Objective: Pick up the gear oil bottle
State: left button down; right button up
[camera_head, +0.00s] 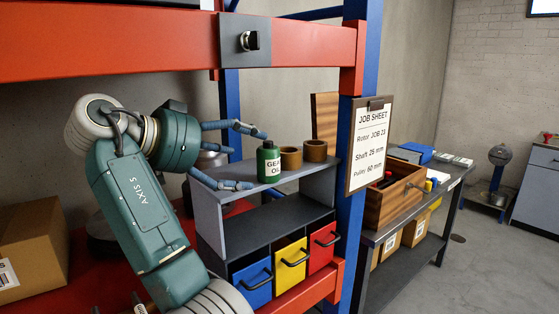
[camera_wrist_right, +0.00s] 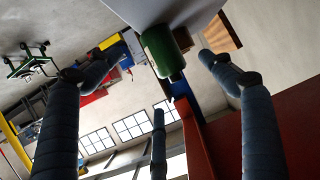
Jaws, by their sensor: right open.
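The gear oil bottle (camera_head: 269,163) is green with a dark cap and a white label, and stands upright on the grey shelf top (camera_head: 306,178). My right gripper (camera_head: 256,160) is open just to the left of the bottle, its fingers spread and pointing toward it. In the right wrist view the bottle (camera_wrist_right: 160,52) appears upside down, between the tips of the spread fingers (camera_wrist_right: 150,78). No finger is clearly closed on it. My left gripper is not in view.
Two brown cups (camera_head: 302,155) stand right of the bottle, with a wooden board (camera_head: 324,118) behind. Blue, yellow and red drawers (camera_head: 291,261) sit below. A red rack beam (camera_head: 150,47) crosses above my arm. A blue post (camera_head: 350,220) with a job sheet (camera_head: 370,143) stands at right.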

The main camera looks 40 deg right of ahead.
aim_at(263, 163)
jog(key=x, duration=0.4)
jog(key=p+x, duration=0.2)
jog(key=x, duration=0.3)
jog(key=shift+d+f, duration=0.1)
jog(key=shift+f, duration=0.05)
jog(key=c, duration=1.4)
